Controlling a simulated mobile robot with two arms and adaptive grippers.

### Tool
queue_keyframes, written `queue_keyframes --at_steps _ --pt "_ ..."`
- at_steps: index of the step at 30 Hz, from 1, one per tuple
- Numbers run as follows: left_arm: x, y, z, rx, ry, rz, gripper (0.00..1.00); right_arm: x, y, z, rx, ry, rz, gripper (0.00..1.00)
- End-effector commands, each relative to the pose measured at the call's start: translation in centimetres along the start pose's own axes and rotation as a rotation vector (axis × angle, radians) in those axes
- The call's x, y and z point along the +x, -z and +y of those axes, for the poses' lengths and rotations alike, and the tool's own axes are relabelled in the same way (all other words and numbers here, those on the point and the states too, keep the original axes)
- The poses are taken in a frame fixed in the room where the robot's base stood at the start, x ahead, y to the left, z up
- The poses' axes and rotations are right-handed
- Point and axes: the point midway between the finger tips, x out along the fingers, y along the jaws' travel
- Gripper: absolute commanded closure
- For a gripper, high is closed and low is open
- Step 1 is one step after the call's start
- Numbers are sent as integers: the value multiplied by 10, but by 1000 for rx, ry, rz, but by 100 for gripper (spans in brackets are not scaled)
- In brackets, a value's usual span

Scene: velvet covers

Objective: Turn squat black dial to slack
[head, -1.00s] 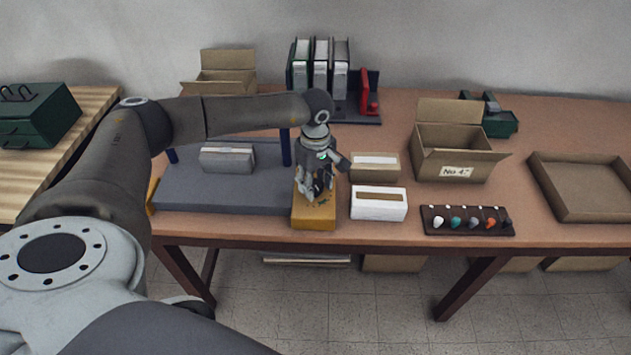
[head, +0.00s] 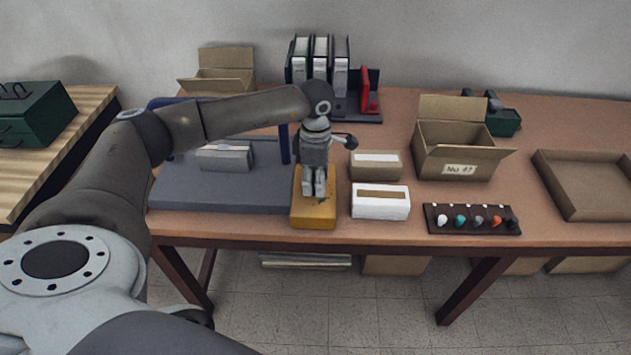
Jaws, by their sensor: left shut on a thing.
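My left gripper (head: 314,190) points straight down over the yellow box (head: 313,217) at the right end of the grey machine bed. Its fingers are close together on the top of this box, shut on the squat black dial. The dial itself is hidden by the fingers, so I cannot read its setting. A small dark marking shows on the box top beside the fingertips. My right gripper is not in view.
A grey block (head: 226,157) lies on the grey bed (head: 220,191) beneath my left arm. A white box (head: 380,202) and a brown box (head: 376,166) stand close right of the gripper. A rack of coloured knobs (head: 471,219) and an open carton (head: 456,150) are farther right.

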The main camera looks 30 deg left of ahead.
Motion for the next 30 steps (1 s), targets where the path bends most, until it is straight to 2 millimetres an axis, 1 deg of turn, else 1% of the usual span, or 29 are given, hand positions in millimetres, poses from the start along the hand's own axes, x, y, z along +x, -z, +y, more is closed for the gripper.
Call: queue_keyframes --at_steps 1,12,30 --pt "1 0 1 -44 -2 -1 82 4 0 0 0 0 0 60" --pt "0 0 2 -395 -2 -1 82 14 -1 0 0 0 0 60" --pt "-1 2 5 -965 -3 -3 82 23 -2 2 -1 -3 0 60"
